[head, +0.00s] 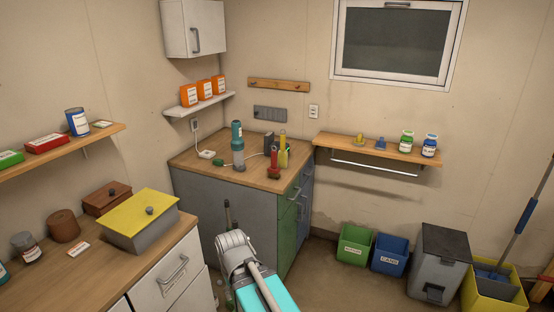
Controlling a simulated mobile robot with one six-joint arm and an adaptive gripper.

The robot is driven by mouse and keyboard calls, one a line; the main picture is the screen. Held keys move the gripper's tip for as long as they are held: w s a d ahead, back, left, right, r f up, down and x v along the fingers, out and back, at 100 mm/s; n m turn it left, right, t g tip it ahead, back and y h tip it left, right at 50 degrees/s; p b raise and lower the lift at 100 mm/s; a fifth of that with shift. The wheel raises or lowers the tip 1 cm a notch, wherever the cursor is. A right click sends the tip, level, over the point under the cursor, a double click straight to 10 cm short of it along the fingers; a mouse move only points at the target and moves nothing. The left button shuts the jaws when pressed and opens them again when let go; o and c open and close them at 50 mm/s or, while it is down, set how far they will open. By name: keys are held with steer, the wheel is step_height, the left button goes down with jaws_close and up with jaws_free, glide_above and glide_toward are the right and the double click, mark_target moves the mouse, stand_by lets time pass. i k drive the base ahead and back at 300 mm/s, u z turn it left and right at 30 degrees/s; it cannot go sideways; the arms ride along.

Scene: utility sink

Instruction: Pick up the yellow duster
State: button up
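A small yellow peaked thing (359,140), which looks like the yellow duster, sits on the wooden wall shelf (345,150) at the right. A similar blue one (381,144) is beside it. It is too small to make out its cloth. My arm rises from the bottom centre, in front of the far cabinet. Slim dark parts at its end seem to be my gripper (230,214); my own wrist partly hides it. It is well apart from the yellow thing, lower and to the left. I cannot see whether its fingers are apart.
A green jar (407,142) and a blue jar (429,145) stand right of the small things. A bar hangs under the shelf. A cabinet (190,165) with several bottles stands left of it. Bins (355,243) line the floor below. Air before the shelf is clear.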

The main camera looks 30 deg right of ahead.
mark_target(283, 154)
steer(key=i, duration=1.45)
steer(key=z, duration=0.05)
